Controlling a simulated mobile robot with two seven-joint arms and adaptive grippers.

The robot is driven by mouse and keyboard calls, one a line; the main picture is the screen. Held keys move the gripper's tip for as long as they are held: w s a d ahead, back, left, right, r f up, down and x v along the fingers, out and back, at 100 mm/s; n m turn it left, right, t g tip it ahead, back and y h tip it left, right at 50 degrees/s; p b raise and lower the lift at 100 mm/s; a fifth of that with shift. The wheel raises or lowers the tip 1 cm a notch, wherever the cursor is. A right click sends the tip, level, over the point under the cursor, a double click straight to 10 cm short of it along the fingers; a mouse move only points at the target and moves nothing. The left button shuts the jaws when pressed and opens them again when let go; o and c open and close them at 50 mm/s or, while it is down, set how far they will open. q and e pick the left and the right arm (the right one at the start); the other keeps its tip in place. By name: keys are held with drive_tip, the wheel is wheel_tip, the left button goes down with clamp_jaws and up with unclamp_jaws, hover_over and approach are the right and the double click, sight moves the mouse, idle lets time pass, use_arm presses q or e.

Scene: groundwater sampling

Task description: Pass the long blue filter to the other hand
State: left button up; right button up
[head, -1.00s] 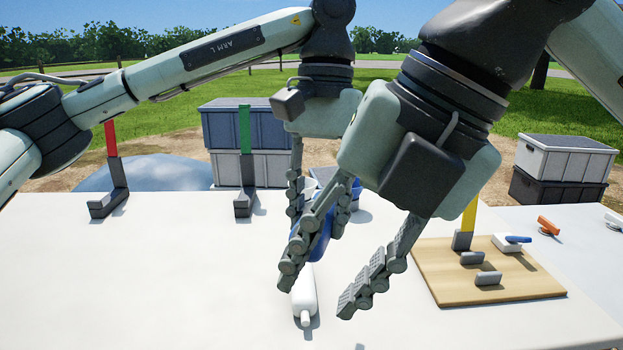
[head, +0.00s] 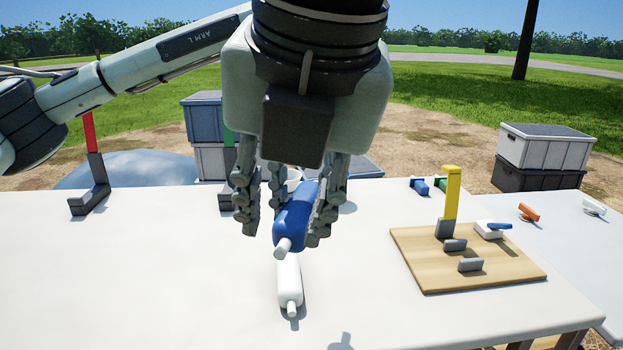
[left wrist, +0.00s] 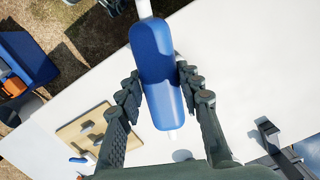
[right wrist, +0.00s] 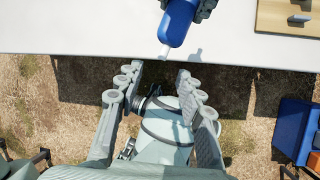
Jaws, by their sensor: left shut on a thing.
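The long blue filter (head: 293,216) has pale end stubs and hangs tilted above the table. In the left wrist view the blue filter (left wrist: 157,70) lies between the fingers of my left gripper (left wrist: 160,82), which is shut on it.
A white bottle-like piece (head: 289,282) lies on the white table (head: 150,270) below the filter. A wooden board (head: 420,262) with a yellow-topped upright (head: 452,193) is at the right. A red-topped stand (head: 90,180) is at the left. The table's front left is clear.

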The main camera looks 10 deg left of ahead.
sight(277, 253)
drive_tip(key=x, duration=0.6)
drive_tip(key=shift+w+f, duration=0.15)
drive_tip(key=shift+f, duration=0.2)
drive_tip(key=shift+c, duration=0.5)
drive_tip(key=shift+a, duration=0.1)
clamp_jaws()
use_arm(q)
drive_tip(key=o, duration=1.3)
drive_tip(key=shift+r, duration=0.1)
